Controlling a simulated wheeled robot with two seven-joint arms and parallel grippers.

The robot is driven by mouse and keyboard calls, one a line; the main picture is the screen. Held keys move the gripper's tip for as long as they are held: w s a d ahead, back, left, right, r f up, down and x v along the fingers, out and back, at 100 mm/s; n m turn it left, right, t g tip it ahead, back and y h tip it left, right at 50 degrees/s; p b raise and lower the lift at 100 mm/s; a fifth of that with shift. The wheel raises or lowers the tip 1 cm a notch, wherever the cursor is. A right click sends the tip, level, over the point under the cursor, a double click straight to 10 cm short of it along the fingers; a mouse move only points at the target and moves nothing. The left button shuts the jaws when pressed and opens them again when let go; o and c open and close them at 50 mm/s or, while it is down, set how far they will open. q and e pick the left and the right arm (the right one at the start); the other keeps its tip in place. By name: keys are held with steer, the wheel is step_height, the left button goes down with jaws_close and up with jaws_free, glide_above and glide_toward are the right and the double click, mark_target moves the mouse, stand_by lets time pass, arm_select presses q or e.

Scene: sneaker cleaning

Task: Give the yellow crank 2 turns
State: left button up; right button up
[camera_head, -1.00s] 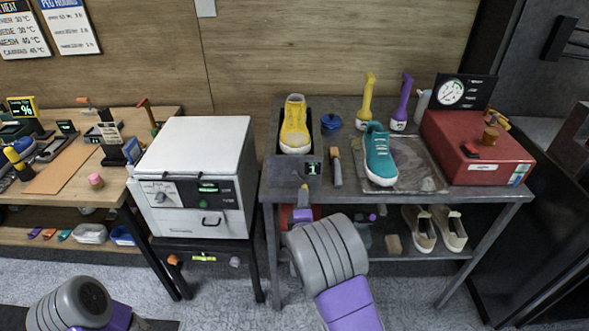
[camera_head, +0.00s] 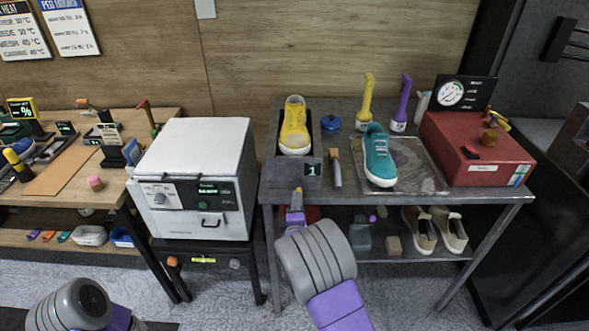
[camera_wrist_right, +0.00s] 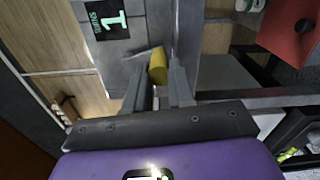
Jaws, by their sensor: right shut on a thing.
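The yellow crank (camera_wrist_right: 158,66) is a small yellow knob on a metal arm at the front of a grey box. A sliver of the yellow crank (camera_head: 297,194) also shows in the head view, below the box. My right gripper (camera_wrist_right: 157,86) is shut on the knob, with a finger on each side of it. In the head view my right gripper (camera_head: 296,206) is at the table's front edge, partly hidden by my arm. The counter display (camera_head: 312,169) on the grey box reads 1. My left gripper is out of view; only a left arm link shows.
A yellow sneaker (camera_head: 295,128) stands behind the counter display. A brush (camera_head: 335,170) and a teal sneaker (camera_head: 378,158) lie to its right. A white oven (camera_head: 197,165) stands close to the left. A shelf with beige shoes (camera_head: 420,229) is below the table.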

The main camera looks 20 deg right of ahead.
steer(key=shift+w+a, duration=0.2)
steer(key=shift+a, duration=0.5)
steer(key=shift+w+a+r+p, duration=0.15)
steer(key=shift+a+r+p, duration=0.05)
steer(key=shift+a, duration=0.2)
steer(key=shift+w+a+r+p, duration=0.15)
steer(key=shift+a+r+p, duration=0.05)
steer(key=shift+a, duration=0.2)
